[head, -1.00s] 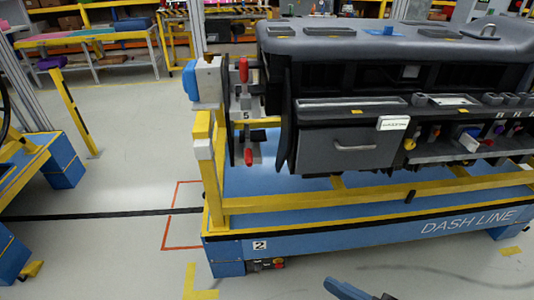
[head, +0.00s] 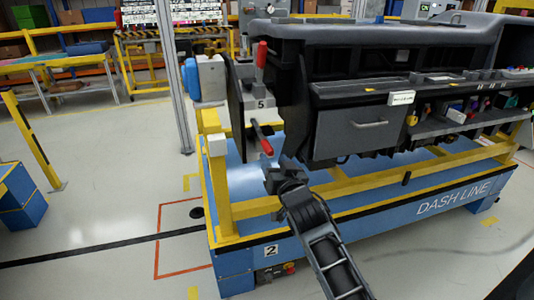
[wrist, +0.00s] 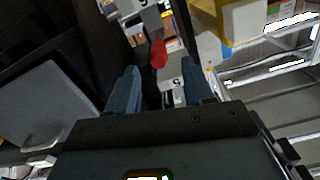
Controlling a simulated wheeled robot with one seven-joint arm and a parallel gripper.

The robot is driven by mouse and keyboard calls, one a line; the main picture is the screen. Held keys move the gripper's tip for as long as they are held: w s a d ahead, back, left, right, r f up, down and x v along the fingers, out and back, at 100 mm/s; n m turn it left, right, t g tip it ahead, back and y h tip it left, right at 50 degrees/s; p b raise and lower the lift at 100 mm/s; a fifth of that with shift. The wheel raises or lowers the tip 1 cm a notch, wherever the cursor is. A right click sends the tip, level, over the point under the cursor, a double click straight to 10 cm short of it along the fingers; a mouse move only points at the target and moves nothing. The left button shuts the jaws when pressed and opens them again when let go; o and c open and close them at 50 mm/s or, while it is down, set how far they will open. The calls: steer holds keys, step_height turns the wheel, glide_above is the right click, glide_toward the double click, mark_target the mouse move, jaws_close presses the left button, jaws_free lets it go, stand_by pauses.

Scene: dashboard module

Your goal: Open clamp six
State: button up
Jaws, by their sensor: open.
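Two red-handled clamps are mounted at the left end of the dashboard module. The upper red handle (head: 261,54) stands upright above a plate marked 5 (head: 261,104). The lower red handle (head: 266,146) slants outward and down below that plate; I cannot read a 6 on it. My gripper (head: 272,164) is open, with its blue fingertips close to the lower handle's end. In the wrist view, a red handle (wrist: 158,53) shows beyond the gap between the open fingers (wrist: 160,88). No handle is visibly gripped.
The dark dashboard (head: 400,60) with its drawer (head: 352,133) is close on the right. A yellow post (head: 219,190) of the blue cart (head: 235,270) stands left of my gripper. Yellow rails run below the dashboard. The floor at left is mostly clear.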

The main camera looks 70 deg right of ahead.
mark_target(267, 148)
steer(key=x, duration=0.7)
steer(key=shift+w+d, duration=0.15)
steer(key=shift+d, duration=0.25)
jaws_close()
stand_by(0.3)
